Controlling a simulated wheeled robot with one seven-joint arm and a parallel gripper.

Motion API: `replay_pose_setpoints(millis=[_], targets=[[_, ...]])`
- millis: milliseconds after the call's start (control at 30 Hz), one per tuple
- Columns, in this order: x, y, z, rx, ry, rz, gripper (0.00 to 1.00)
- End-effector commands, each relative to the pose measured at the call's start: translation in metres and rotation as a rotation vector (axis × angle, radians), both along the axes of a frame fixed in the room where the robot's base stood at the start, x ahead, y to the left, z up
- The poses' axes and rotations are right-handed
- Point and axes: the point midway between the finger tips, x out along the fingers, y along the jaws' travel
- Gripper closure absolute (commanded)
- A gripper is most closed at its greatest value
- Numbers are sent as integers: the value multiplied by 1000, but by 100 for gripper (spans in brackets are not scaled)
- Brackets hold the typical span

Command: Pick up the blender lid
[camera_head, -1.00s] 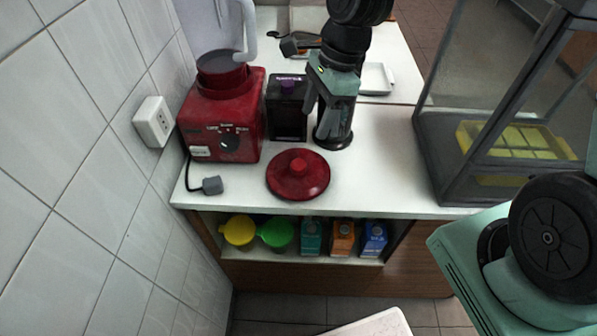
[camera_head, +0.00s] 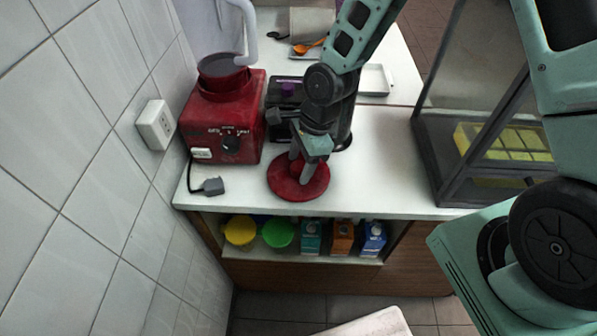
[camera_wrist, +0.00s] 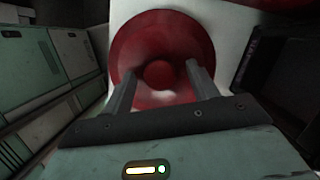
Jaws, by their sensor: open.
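The blender lid (camera_head: 284,185) is a round dark red disc with a raised knob, lying flat on the white counter in front of the red blender base (camera_head: 226,122). My gripper (camera_head: 302,168) points down over the lid, partly hiding it in the head view. In the wrist view, the lid (camera_wrist: 143,42) fills the middle top. Its knob (camera_wrist: 159,74) shows between the two fingers of my open gripper (camera_wrist: 161,82), with a gap on each side. Whether the fingertips touch the lid's surface I cannot tell.
A dark box (camera_head: 283,93) stands behind the lid, close to my arm. A glass case (camera_head: 470,120) is at the right. A grey plug (camera_head: 212,186) lies left of the lid. Bare white counter (camera_head: 385,170) lies to the lid's right.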

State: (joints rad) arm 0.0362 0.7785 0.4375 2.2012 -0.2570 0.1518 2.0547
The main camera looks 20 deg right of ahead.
Motion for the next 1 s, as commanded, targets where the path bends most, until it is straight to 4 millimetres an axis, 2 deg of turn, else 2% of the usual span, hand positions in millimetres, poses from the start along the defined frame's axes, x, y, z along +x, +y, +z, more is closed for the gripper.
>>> replay_pose_setpoints(millis=[233, 267, 433, 767, 1000], targets=[[0, 1, -3, 0, 0, 0, 41], [0, 0, -3, 0, 0, 0, 44], [0, 0, -2, 0, 0, 0, 90], [0, 0, -1, 0, -1, 0, 91], [1, 0, 21, 0, -4, 0, 91]])
